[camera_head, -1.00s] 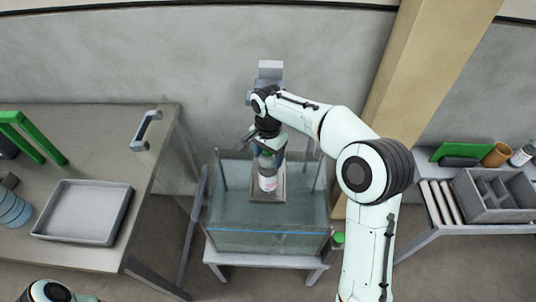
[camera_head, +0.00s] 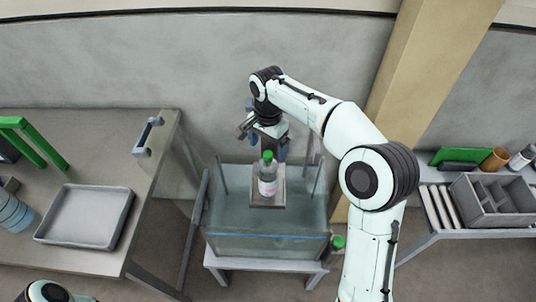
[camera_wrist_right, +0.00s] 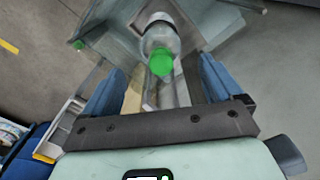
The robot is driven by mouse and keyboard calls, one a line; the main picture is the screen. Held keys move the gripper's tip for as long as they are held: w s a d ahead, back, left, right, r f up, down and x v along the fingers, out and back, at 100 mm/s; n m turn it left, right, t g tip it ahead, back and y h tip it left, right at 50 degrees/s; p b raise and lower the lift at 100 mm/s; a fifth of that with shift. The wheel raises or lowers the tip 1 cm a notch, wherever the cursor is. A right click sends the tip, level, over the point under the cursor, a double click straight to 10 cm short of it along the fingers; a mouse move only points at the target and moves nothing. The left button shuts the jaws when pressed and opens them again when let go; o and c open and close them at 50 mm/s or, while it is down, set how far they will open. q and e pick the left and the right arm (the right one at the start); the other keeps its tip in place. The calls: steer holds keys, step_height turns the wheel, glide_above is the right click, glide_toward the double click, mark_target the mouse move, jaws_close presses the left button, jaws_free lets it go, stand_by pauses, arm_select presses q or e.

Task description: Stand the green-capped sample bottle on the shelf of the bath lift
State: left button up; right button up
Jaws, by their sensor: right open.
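The green-capped sample bottle (camera_head: 268,181) stands upright on the small shelf (camera_head: 268,204) of the bath lift, above the glass bath. Its green cap and label are clear of any fingers. My right gripper (camera_head: 262,138) is open and empty, behind and above the bottle in the head view. In the right wrist view the bottle (camera_wrist_right: 160,42) lies beyond the two blue fingers (camera_wrist_right: 157,85), apart from them. My left gripper is not in view; only a bit of my left arm shows at the bottom left.
The glass bath (camera_head: 225,243) stands on a low stand between two tables. The left table holds a grey tray (camera_head: 84,215) and a green frame (camera_head: 36,140). The right bench holds a grey divided box (camera_head: 490,204). Another green cap (camera_head: 338,242) shows beside the bath.

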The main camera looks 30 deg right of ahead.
step_height(320, 180, up, 5)
steer(key=shift+r+p, duration=0.15)
steer(key=shift+p, duration=0.25)
stand_by(0.3)
